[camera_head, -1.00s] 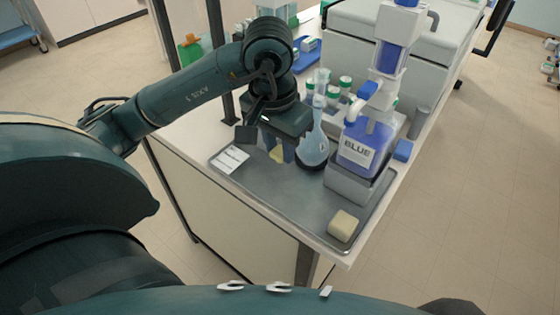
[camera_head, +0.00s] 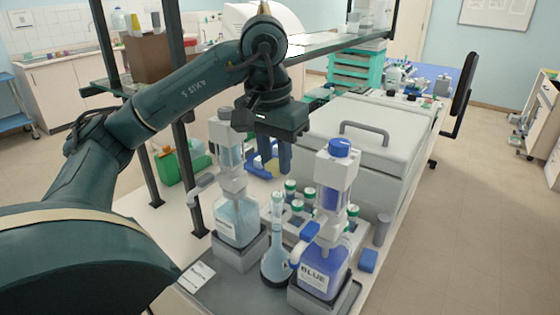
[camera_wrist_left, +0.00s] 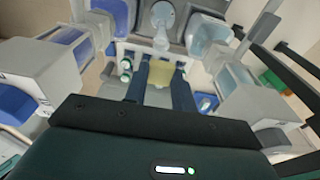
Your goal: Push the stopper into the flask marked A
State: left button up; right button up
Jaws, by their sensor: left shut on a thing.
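The flask (camera_head: 277,262) with pale blue liquid stands upright on the grey tray, between two dispenser bottles. Its neck points up, and it also shows in the left wrist view (camera_wrist_left: 162,18). My left gripper (camera_head: 270,170) points down, behind and above the flask, clear of it. Its fingers are shut on a small pale yellow piece, which I take to be the stopper (camera_wrist_left: 160,73). In the head view the fingers mostly hide this piece. My right gripper is in neither view.
The BLUE bottle (camera_head: 323,272) stands close on the flask's right and a light blue dispenser bottle (camera_head: 238,220) on its left. Several green-capped bottles (camera_head: 297,208) stand behind it. A large grey lidded machine (camera_head: 355,145) fills the back right.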

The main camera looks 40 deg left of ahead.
pick_arm(q)
notch_tip(320, 180, down, 4)
jog(key=b, duration=0.2)
jog(key=shift+b, duration=0.35)
jog(key=shift+f+b, duration=0.4)
jog(key=shift+f, duration=0.1)
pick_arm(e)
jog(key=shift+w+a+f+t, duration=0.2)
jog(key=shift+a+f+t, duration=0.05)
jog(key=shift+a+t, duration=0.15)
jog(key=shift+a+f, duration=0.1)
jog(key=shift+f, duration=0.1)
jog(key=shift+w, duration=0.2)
pick_arm(q)
jog(key=shift+f+b, duration=0.2)
jog(key=shift+b, duration=0.1)
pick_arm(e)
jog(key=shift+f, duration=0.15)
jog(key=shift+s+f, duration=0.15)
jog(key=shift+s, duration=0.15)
pick_arm(q)
jog(key=shift+f+b, duration=0.25)
jog(key=shift+b, duration=0.05)
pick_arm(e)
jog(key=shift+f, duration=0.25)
